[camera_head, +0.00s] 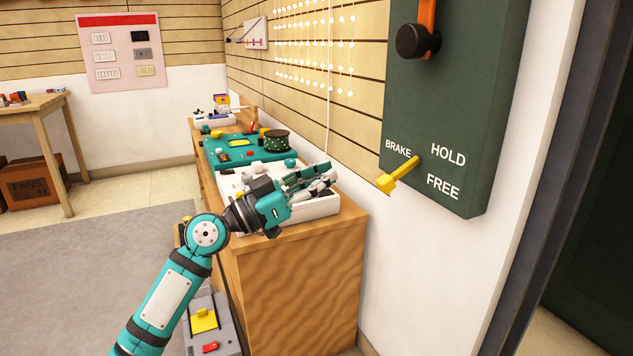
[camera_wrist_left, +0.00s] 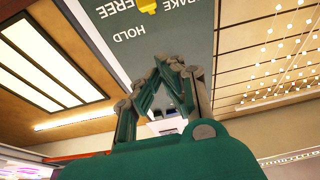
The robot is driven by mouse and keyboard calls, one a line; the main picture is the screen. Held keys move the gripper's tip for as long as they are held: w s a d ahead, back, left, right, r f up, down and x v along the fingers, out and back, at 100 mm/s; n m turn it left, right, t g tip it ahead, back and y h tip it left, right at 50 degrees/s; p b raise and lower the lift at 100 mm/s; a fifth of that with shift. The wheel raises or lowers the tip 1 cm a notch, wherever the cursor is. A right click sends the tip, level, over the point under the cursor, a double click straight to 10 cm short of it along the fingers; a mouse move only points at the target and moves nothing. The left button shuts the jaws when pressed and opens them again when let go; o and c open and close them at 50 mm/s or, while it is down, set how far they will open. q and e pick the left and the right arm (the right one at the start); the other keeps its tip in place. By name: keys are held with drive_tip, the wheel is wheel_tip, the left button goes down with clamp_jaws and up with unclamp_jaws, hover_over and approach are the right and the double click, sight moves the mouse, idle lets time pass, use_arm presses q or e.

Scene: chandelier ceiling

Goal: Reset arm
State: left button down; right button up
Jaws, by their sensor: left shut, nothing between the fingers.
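My left arm comes in from the lower left, and my left gripper (camera_head: 325,178) is over the near end of the wooden bench, in front of a white tray (camera_head: 322,209). In the left wrist view its teal fingers (camera_wrist_left: 172,70) come together at the tips, shut and empty. The gripper is apart from the green wall panel (camera_head: 450,115) on the right. My right gripper is not in view.
The panel carries a yellow lever (camera_head: 397,176) beside the words BRAKE, HOLD and FREE, and a black-knobbed orange handle (camera_head: 417,41). The wooden bench (camera_head: 300,285) stands against the wall. A grey box (camera_head: 215,325) is low beside it. Open floor lies left.

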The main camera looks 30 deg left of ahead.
use_arm(q)
drive_tip(key=shift+s+a+f, duration=0.1)
drive_tip(key=shift+s+a, duration=0.2)
drive_tip(key=shift+s, duration=0.15)
